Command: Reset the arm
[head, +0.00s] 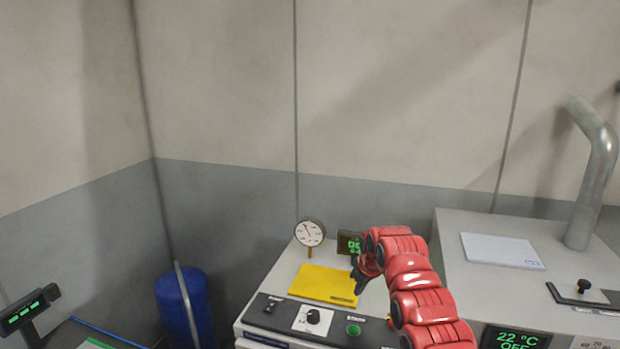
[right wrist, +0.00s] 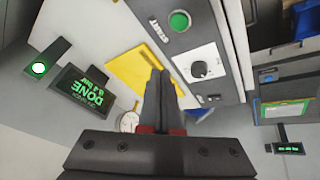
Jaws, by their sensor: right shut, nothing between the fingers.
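My right arm (head: 410,275) is red and reaches in from the bottom right in the head view. Its dark gripper (head: 360,283) points down just over the right edge of a yellow plate or sheet on a white machine. In the right wrist view the two dark fingers (right wrist: 161,90) are together, with nothing between them. They overlap the yellow sheet (right wrist: 132,68) in that picture; I cannot tell whether they touch it. My left gripper is not in view.
The white machine (head: 282,272) carries a round gauge (head: 310,232), a small display reading DONE (right wrist: 86,95), a knob (head: 313,317) and a green start button (head: 353,329). A grey box with a metal pipe (head: 597,180) stands right. A blue cylinder (head: 185,305) stands left.

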